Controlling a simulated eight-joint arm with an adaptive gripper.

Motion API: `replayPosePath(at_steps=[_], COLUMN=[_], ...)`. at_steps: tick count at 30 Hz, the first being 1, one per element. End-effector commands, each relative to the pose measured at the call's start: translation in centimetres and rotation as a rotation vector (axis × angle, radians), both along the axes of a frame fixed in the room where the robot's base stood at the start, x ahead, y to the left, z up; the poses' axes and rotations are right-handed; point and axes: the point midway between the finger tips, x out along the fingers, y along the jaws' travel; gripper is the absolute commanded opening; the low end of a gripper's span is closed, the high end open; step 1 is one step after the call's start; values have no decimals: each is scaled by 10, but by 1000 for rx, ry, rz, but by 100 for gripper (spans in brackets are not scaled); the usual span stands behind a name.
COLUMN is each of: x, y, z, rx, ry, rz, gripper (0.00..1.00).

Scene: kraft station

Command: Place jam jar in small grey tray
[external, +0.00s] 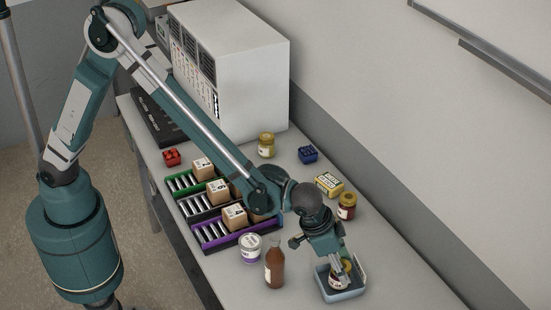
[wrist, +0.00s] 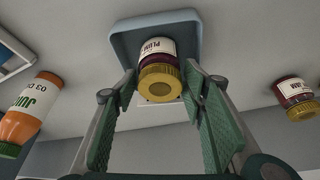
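A jam jar (external: 335,281) with a yellow lid and a white label stands inside the small grey-blue tray (external: 345,296) at the lower right of the external view. In the wrist view, the jar (wrist: 160,68) shows dark contents and a label that reads like "PLUM". The tray (wrist: 118,45) is behind it. My gripper (external: 346,268) reaches down into the tray over the jar. Its fingers in the wrist view (wrist: 159,80) are spread on either side of the jar, with a narrow gap visible at each side. The gripper partly hides the jar in the external view.
A brown bottle (external: 274,265) and a round white-labelled tub (external: 250,248) stand left of the tray. Racks with small boxes, including a purple rack (external: 212,241), lie farther left. The right-hand tabletop is clear.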

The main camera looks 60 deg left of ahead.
Motion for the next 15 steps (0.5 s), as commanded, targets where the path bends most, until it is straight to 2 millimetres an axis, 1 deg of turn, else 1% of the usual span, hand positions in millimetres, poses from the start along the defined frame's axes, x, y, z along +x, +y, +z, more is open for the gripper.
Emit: replayPosePath(at_steps=[1, 2, 15], x=[0, 0, 0], y=[0, 0, 0], z=[0, 0, 2], rx=[0, 0, 0], ry=[0, 0, 0], rz=[0, 0, 0], gripper=[50, 53, 53])
